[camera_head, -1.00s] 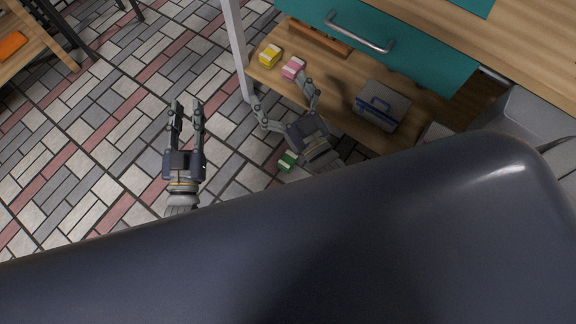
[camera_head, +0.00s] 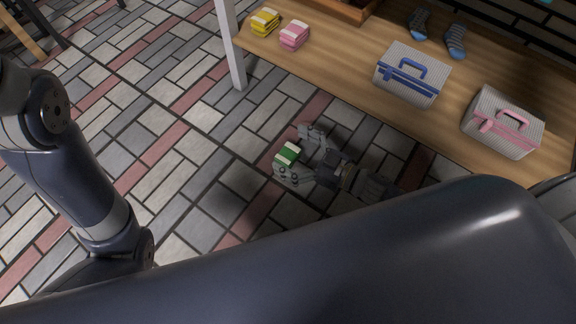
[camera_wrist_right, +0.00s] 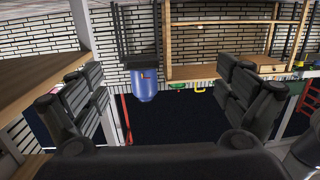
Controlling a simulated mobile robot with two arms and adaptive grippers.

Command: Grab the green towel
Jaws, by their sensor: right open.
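The green towel (camera_head: 287,154), a small folded bundle with a white band, appears in the head view over the tiled floor, below the wooden shelf. My right gripper (camera_head: 293,152) comes from the right and is open. Its two fingers lie on either side of the towel in the picture; I cannot tell whether they touch it or are at its height. In the right wrist view the open fingers (camera_wrist_right: 165,100) frame an empty gap, and I cannot make out the towel there. My left arm (camera_head: 75,165) shows at the left, but its gripper is out of view.
The low wooden shelf (camera_head: 345,62) holds a yellow towel (camera_head: 265,22), a pink towel (camera_head: 294,36), a blue-handled case (camera_head: 412,74), a pink-handled case (camera_head: 503,122) and socks (camera_head: 455,41). A white post (camera_head: 231,45) stands at its corner. Floor left of the towel is clear.

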